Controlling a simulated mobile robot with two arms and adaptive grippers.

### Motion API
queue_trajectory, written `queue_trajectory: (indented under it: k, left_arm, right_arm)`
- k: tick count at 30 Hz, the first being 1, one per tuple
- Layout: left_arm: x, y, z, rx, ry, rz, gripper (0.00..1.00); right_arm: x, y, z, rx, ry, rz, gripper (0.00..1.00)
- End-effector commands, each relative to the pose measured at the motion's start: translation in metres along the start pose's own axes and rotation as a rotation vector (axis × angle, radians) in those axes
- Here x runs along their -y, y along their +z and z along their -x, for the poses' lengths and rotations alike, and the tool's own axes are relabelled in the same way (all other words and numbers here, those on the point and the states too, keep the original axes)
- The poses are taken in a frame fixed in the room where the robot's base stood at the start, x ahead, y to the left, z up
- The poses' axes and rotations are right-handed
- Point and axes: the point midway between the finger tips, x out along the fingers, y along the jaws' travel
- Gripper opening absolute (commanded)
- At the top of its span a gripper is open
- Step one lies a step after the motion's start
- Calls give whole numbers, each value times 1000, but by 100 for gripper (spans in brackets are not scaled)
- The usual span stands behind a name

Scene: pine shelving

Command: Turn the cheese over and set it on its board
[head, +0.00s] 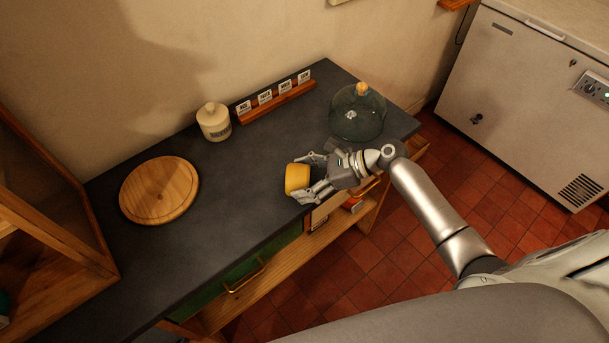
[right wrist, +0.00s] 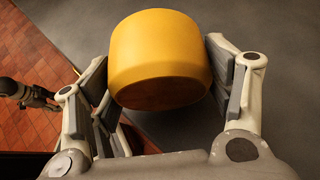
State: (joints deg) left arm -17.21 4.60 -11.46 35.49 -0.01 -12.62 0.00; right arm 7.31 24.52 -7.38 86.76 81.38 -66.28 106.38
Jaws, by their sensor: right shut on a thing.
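The cheese (head: 297,179) is a small yellow-orange drum near the front edge of the dark worktop. My right gripper (head: 309,178) is shut on it from the right. In the right wrist view the cheese (right wrist: 161,58) sits between both finger pads, with its darker brownish end face turned toward the palm. Whether it touches the worktop I cannot tell. The round wooden board (head: 160,190) lies flat and empty on the left part of the worktop, well apart from the cheese.
A cream lidded jar (head: 214,122) and a wooden rack of labelled cards (head: 276,97) stand along the wall. A glass dome (head: 357,114) with a wooden knob stands at the right end. A wooden shelf frame (head: 50,235) borders the left. The worktop (head: 235,182) between board and cheese is clear.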

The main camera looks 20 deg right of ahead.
Motion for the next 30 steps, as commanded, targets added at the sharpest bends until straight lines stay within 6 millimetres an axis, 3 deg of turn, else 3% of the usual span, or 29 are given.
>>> queue_trajectory:
  k: [29,30]
  left_arm:
    - [0,-1,-1,-2,0,0,40]
    - [0,-1,-1,-2,0,0,40]
  right_arm:
    - [0,-4,-3,2,0,2,40]
    - [0,-4,-3,2,0,2,75]
